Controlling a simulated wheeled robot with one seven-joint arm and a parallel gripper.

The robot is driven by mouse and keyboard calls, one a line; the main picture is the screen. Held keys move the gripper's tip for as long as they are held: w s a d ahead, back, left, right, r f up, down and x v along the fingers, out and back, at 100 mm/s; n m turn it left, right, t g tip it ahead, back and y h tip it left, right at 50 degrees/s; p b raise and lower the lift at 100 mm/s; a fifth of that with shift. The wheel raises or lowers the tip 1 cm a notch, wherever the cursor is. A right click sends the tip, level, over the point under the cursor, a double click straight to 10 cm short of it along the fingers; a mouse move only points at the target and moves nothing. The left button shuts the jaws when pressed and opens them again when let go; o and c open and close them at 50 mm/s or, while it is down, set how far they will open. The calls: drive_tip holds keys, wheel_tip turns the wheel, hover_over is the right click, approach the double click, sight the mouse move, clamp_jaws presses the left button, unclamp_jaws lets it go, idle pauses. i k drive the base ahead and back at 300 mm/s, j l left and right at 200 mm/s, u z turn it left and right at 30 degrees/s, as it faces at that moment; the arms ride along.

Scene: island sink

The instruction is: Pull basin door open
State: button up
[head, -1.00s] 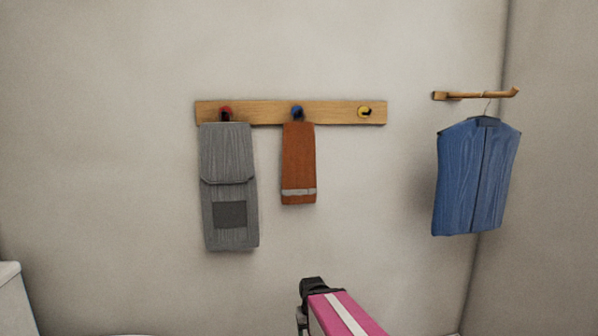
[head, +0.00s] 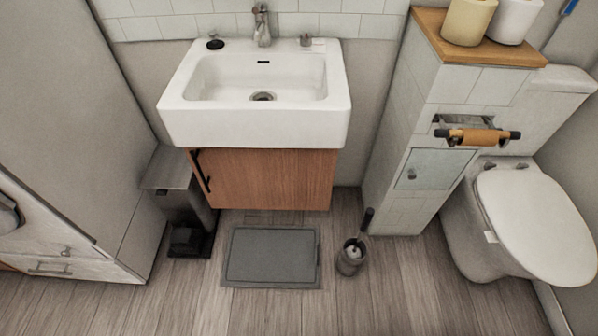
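The basin (head: 262,128) is a white sink on the wall at the upper middle of the head view. The basin door (head: 268,180) is a brown wooden panel directly below it and looks shut. A black bar handle (head: 200,171) runs upright along the door's left edge. My gripper is not in this view, so whether it is open or shut is hidden.
A grey pedal bin (head: 180,195) stands close to the left of the door. A grey mat (head: 271,257) lies on the floor in front. A toilet brush in its holder (head: 352,256) and a toilet (head: 530,215) are to the right. A tall cabinet (head: 75,105) is at left.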

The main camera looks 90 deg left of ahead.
sight(229, 178)
drive_tip(key=u, duration=3.6)
drive_tip(key=j+u, duration=0.1)
drive_tip(key=u, duration=0.35)
drive_tip(key=i+j+u, duration=0.15)
drive_tip(key=u, duration=0.15)
drive_tip(key=i+u, duration=0.3)
